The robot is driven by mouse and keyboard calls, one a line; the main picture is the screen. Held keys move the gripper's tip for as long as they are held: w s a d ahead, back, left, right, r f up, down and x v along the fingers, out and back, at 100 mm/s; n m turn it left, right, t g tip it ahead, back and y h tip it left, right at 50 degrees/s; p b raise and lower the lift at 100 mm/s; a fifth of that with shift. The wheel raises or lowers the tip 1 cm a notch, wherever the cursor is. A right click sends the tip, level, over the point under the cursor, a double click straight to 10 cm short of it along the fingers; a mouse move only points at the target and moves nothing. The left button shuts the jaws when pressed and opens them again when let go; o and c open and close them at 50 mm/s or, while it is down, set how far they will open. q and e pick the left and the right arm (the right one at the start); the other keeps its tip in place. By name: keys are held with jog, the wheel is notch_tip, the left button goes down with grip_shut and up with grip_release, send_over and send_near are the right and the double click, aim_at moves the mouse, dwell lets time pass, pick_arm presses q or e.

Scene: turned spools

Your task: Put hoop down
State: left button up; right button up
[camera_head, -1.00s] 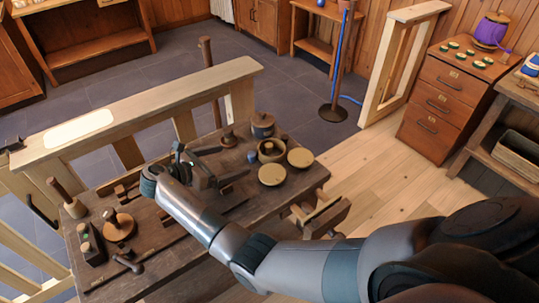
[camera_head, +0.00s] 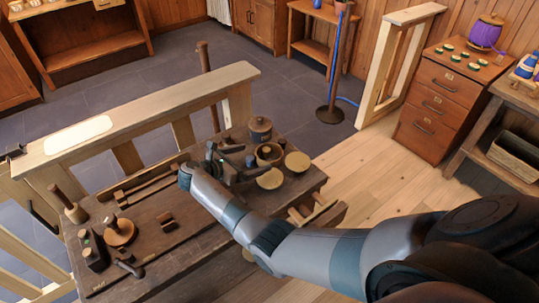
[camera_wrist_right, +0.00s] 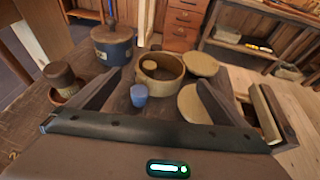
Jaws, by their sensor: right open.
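A round, thick-walled wooden ring (camera_head: 268,153), which looks like the hoop, sits on the dark workbench (camera_head: 185,235) near its far right end. A small blue cup (camera_wrist_right: 139,95) stands between the fingers. My left gripper is not in view.
Two pale discs (camera_head: 270,179) (camera_head: 297,161) lie right of the ring. A lidded blue-grey pot (camera_wrist_right: 112,44) stands behind left, and a brown spool (camera_wrist_right: 64,80) is left of the fingers.

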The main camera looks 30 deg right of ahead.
jog(key=shift+w+d+f, duration=0.1)
jog(key=shift+d+f, duration=0.15)
jog(key=shift+d, duration=0.3)
jog(key=shift+d, duration=0.45)
jog(key=shift+p+x, duration=0.6)
jog(key=shift+x, duration=1.6)
jog(key=shift+f, duration=0.1)
jog(key=shift+a, duration=0.1)
jog(key=c, duration=1.2)
